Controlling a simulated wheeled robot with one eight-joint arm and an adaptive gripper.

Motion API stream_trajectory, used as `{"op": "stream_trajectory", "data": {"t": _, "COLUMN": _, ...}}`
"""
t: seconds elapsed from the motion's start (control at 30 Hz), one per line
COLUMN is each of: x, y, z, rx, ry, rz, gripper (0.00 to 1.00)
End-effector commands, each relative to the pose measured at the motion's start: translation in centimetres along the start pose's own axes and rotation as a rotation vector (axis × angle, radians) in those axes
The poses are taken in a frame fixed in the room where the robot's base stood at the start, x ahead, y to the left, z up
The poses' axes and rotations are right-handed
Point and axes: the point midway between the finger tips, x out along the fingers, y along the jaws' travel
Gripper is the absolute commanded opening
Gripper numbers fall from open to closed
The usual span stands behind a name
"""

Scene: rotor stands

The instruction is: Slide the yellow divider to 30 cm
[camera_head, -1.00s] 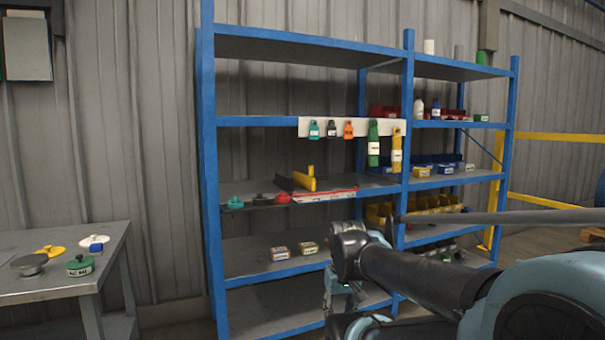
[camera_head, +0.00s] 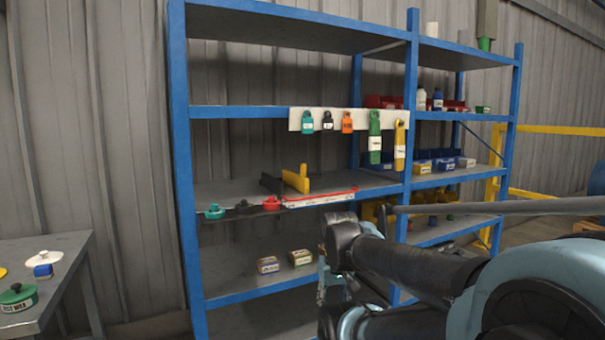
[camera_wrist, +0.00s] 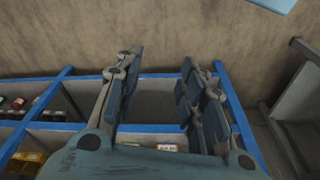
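The yellow divider (camera_head: 297,180) stands on the middle shelf (camera_head: 235,190) of the blue rack, with a dark upright plate beside its left side. A white ruler strip with a red edge (camera_head: 320,198) runs along the shelf front, just in front of the divider and to its right. Its numbers are too small to read. My gripper (camera_wrist: 160,68) is open and empty in the wrist view, its two fingers well apart. It is away from the divider, which I cannot make out in the wrist view.
Tags hang from a white rail (camera_head: 295,120) above. Small boxes (camera_head: 268,265) stand on the shelf below. A grey table (camera_head: 60,250) is at the left. A blue post (camera_head: 410,100) stands right of the divider.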

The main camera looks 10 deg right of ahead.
Motion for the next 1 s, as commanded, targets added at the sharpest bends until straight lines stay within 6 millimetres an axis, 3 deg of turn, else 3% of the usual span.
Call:
{"op": "stream_trajectory", "data": {"t": 0.2, "x": -0.7, "y": -0.3, "z": 0.3, "rx": -0.008, "ry": 0.02, "rz": -0.016, "gripper": 0.37}}
{"op": "stream_trajectory", "data": {"t": 0.37, "x": -1.6, "y": -2.3, "z": -2.9, "rx": -0.07, "ry": 0.084, "rz": -0.116, "gripper": 0.37}}
{"op": "stream_trajectory", "data": {"t": 0.53, "x": -4.0, "y": -5.5, "z": -9.4, "rx": -0.173, "ry": 0.247, "rz": -0.283, "gripper": 0.37}}
{"op": "stream_trajectory", "data": {"t": 0.7, "x": -7.1, "y": -7.2, "z": -16.9, "rx": -0.252, "ry": 0.464, "rz": -0.405, "gripper": 0.37}}
{"op": "stream_trajectory", "data": {"t": 0.87, "x": -10.5, "y": -6.9, "z": -24.2, "rx": -0.294, "ry": 0.692, "rz": -0.459, "gripper": 0.37}}
{"op": "stream_trajectory", "data": {"t": 1.0, "x": -13.4, "y": -5.1, "z": -30.3, "rx": -0.301, "ry": 0.896, "rz": -0.459, "gripper": 0.37}}
